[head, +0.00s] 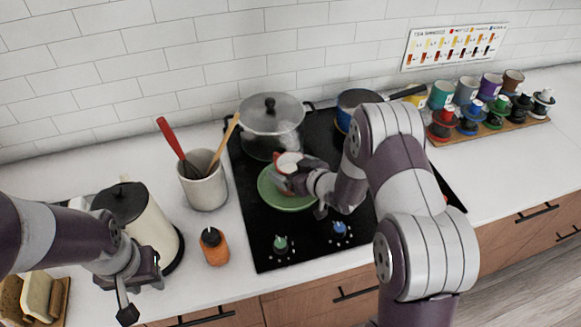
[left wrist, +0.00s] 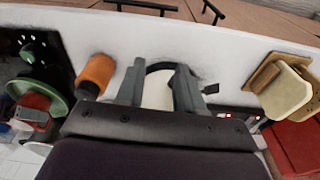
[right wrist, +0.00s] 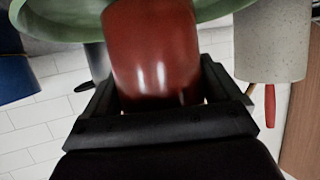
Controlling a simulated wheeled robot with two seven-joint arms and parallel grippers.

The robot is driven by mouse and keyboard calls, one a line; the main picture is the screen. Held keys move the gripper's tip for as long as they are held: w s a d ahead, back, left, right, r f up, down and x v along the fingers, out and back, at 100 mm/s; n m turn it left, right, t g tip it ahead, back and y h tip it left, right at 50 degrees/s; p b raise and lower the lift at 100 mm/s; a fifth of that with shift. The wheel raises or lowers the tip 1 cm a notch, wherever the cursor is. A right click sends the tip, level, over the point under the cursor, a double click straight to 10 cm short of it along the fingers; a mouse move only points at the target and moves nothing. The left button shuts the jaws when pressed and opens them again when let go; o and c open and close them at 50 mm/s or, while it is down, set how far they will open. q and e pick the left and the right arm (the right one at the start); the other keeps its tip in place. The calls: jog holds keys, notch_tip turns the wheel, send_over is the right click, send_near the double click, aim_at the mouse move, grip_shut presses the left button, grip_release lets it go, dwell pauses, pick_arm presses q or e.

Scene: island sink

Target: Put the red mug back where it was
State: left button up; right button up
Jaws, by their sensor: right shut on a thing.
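The red mug (head: 290,161) is at the green plate (head: 287,203) on the black cooktop. My right gripper (head: 284,180) is shut on the mug. The right wrist view shows the mug (right wrist: 155,45) between the jaws, with the green plate (right wrist: 225,8) right behind it; I cannot tell whether they touch. My fingers hide part of the mug in the head view. My left gripper (head: 133,287) is open beside the cream kettle (head: 150,222). In the left wrist view, the kettle (left wrist: 158,92) shows between and beyond the fingers.
A glass-lidded pot (head: 272,122) and a blue pan (head: 357,100) stand at the back of the cooktop. A utensil crock (head: 204,187) and an orange jar (head: 214,247) stand left of it. Several coloured cups crowd a wooden board (head: 530,123) at the right.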

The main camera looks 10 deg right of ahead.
jog(key=shift+w+f, duration=0.1)
jog(key=shift+f, duration=0.1)
jog(key=shift+f+b, duration=0.2)
jog(key=shift+b, duration=0.1)
jog(key=o, duration=1)
jog(key=shift+r+p, duration=0.4)
jog(key=shift+p, duration=0.05)
jog(key=s+d+r+m+g+h+b, duration=0.1)
jog(key=s+d+r+g+h, duration=0.15)
jog(key=s, duration=0.45)
jog(key=s+d+r+m+g+h, duration=0.1)
jog(key=s+d+r+g+h, duration=0.1)
jog(key=s+d+h, duration=0.3)
jog(key=s+a+m+g, duration=0.1)
jog(key=s+g, duration=0.1)
jog(key=s, duration=0.2)
jog(key=s+a+r+g+y, duration=0.1)
jog(key=s+a+g, duration=0.1)
jog(key=s, duration=0.3)
jog(key=s+a+m+g+y, duration=0.1)
jog(key=s+a+g, duration=0.1)
jog(key=s, duration=0.3)
jog(key=shift+s+r+m, duration=0.2)
jog(key=shift+s+m, duration=0.05)
jog(key=shift+m, duration=0.05)
